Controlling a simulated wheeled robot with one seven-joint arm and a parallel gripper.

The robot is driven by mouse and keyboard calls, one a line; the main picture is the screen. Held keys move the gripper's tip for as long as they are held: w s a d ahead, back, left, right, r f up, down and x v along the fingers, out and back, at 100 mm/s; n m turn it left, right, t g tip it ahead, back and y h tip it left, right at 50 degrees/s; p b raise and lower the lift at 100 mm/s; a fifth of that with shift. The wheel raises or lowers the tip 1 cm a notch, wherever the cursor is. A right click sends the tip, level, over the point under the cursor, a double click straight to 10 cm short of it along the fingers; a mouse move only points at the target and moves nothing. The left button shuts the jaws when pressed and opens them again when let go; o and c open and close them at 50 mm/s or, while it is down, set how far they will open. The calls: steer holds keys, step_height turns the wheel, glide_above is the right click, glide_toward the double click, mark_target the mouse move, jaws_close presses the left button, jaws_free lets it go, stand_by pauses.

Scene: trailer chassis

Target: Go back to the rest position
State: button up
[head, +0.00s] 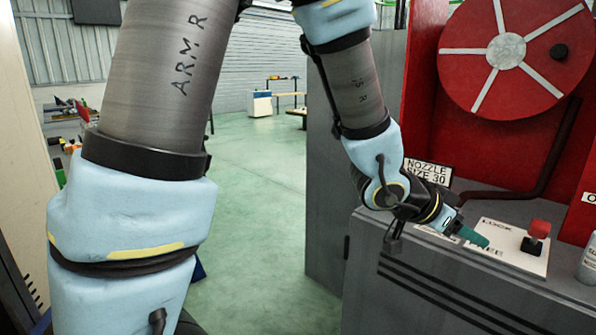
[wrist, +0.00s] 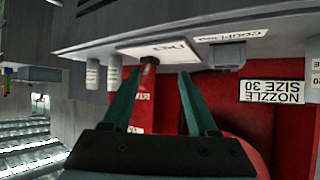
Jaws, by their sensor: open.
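My gripper (head: 474,237) is above the grey machine counter at the right of the head view, with its teal fingers pointing right toward a red-knobbed lever (head: 539,230). The lever stands on a white plate (head: 510,257) lettered LOCK. The wrist view is upside down; there the two fingers of my gripper (wrist: 160,73) are apart, with nothing held between them. The white plate (wrist: 165,48) lies beyond the fingertips. A small dark part of the lever (wrist: 149,61) shows near the left fingertip; whether they touch cannot be told.
A red reel (head: 480,95) and a NOZZLE SIZE 30 sign (head: 428,172) are behind the counter (head: 440,275). A white bottle (head: 588,262) stands at the right edge. Green floor (head: 255,200) lies open left of the grey cabinet (head: 330,150).

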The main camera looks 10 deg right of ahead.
steer(key=w+a+f+n+t+y, duration=0.2)
steer(key=w+a+n+y, duration=0.2)
steer(key=w+a, duration=0.6)
steer(key=w+a+f+n+t+y, duration=0.2)
steer(key=w+a+n+y, duration=0.3)
steer(key=a, duration=0.8)
steer(key=s+a+f+n+g+y, duration=0.1)
steer(key=s+a+n+g, duration=0.1)
steer(key=a, duration=0.8)
steer(key=s+a+f+n+g+y, duration=0.1)
steer(key=s+a+n, duration=0.2)
steer(key=a, duration=0.7)
steer(key=shift+s+n+g, duration=0.2)
steer(key=shift+n+g, duration=0.2)
steer(key=shift+n, duration=0.5)
steer(key=shift+f, duration=0.1)
